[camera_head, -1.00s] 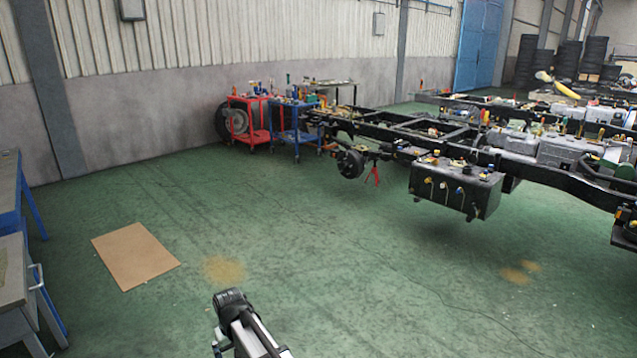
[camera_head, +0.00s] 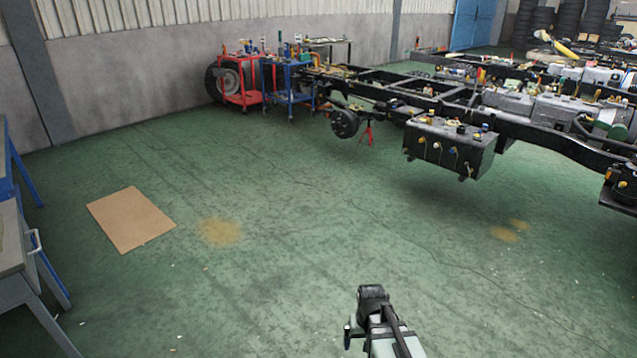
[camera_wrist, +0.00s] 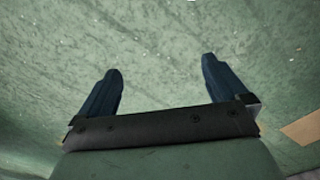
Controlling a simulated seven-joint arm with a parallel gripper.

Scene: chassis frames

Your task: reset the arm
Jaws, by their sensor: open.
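My gripper (camera_wrist: 160,75) shows in the wrist view with its two dark blue fingers spread wide apart. Nothing is between them, and only the green floor (camera_wrist: 160,40) lies beyond. In the head view part of my arm shows at the bottom, right of centre, over open floor. The gripper's fingers cannot be made out in the head view.
A brown cardboard sheet (camera_head: 131,220) lies on the floor at left. A workbench (camera_head: 20,250) stands at the left edge. A truck chassis frame (camera_head: 560,140) with a black box (camera_head: 448,150) is at right. Red (camera_head: 241,85) and blue (camera_head: 288,90) carts stand at the back. The middle floor is clear.

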